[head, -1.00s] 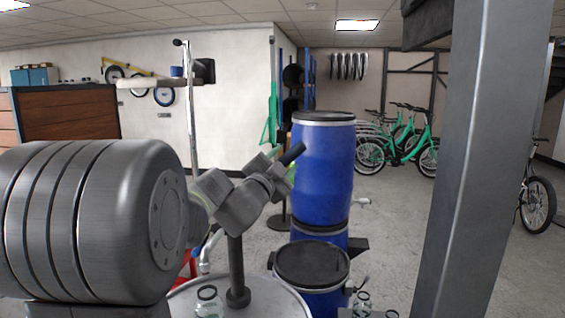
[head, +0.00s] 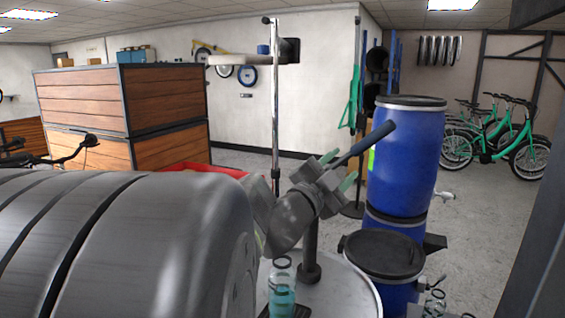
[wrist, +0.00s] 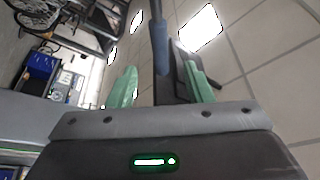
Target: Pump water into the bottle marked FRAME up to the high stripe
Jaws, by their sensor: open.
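A clear bottle (head: 282,289) with blue-green liquid in its lower part stands at the near side of the pale round drum top (head: 345,290). I cannot read a label or make out a stripe on it. A dark pump post (head: 310,240) rises from the drum top, and a lever with a blue grip (head: 372,140) slants up right from it. My gripper (head: 340,168) is open at the lever, its green fingers on either side of it. The wrist view shows the blue grip (wrist: 160,45) between the fingers, with gaps. The spout is hidden.
Blue barrels (head: 405,155) stand close right of the pump. More glass bottles (head: 435,303) are at the lower right edge. A grey post (head: 535,240) is at the right, and wooden crates (head: 165,108) are at the left.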

